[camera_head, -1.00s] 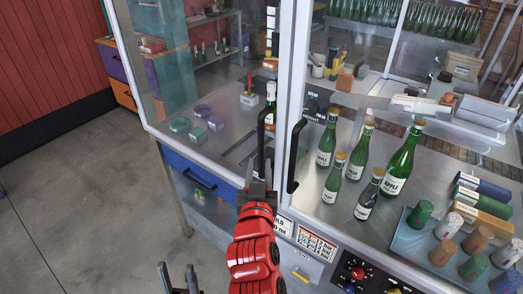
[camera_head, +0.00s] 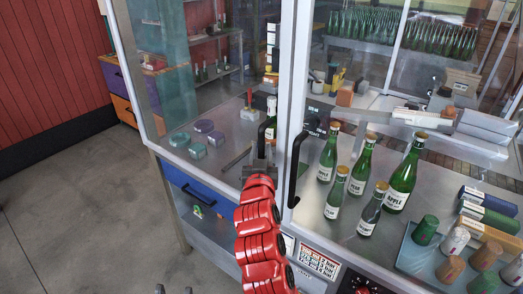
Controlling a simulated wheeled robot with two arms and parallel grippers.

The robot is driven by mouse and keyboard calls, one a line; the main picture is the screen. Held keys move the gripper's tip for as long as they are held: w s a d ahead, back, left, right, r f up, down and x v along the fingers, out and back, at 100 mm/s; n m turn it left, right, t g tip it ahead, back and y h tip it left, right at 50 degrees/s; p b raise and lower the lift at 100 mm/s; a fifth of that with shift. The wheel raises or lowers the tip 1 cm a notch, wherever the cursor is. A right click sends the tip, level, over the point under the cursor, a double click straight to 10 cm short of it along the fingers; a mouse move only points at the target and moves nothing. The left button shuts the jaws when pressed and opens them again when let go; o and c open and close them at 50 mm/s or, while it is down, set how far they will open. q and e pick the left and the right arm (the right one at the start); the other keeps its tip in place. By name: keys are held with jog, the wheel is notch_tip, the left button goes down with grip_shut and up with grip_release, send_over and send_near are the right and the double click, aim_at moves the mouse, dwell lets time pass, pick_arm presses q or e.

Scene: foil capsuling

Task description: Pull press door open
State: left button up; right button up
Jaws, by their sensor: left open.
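The press is a glass-walled cabinet with a white frame. Its left glass door (camera_head: 215,85) looks shut. A black bar handle (camera_head: 262,130) stands upright near that door's right edge. My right gripper (camera_head: 259,163), on the red arm, is at the lower end of this handle; its fingers are too small and dark to tell whether they grip it. A second black handle (camera_head: 295,170) is just to the right, across the white post. My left gripper (camera_head: 173,290) is open and empty at the bottom edge; only its fingertips show, low over the floor and away from the press.
Several green bottles (camera_head: 402,175) stand behind the right glass. A blue tray (camera_head: 410,245) holds capsules at the lower right. A blue drawer (camera_head: 196,188) is under the left door. The floor (camera_head: 85,220) at left is clear.

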grip_shut()
jog(key=shift+f, duration=0.1)
dwell(1.3)
